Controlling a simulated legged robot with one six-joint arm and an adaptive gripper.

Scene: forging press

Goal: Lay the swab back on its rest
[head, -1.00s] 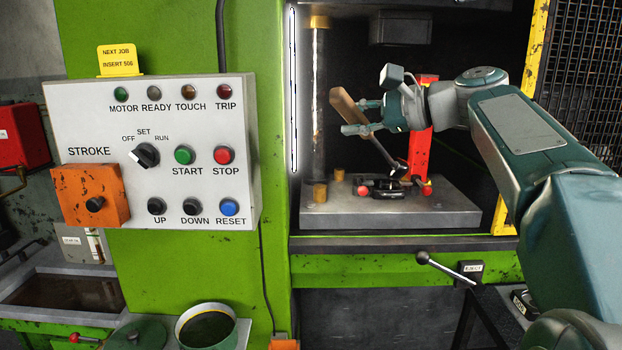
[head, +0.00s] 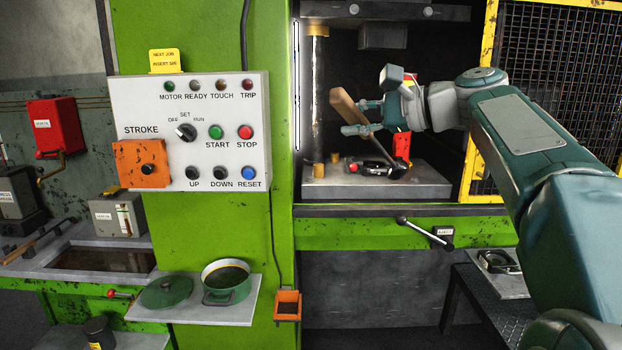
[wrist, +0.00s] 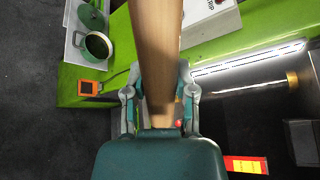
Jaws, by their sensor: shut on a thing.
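The swab (head: 345,106) has a flat wooden handle and a thin dark shaft slanting down to the right. My gripper (head: 357,117) is shut on it, in front of the press opening. The shaft's lower end is near the die block in the picture; I cannot tell whether it touches. In the wrist view the wooden handle (wrist: 156,50) runs up from between my fingers, and the swab's far end is hidden. I cannot tell for sure which thing is the swab's rest.
A green pot (head: 227,285) and its lid (head: 167,291) stand on a shelf, with a small orange holder (head: 288,305) beside it. The control panel (head: 187,110) juts out left. An eject lever (head: 425,232) sticks out below the press bed (head: 430,183). A yellow mesh guard (head: 550,70) stands right.

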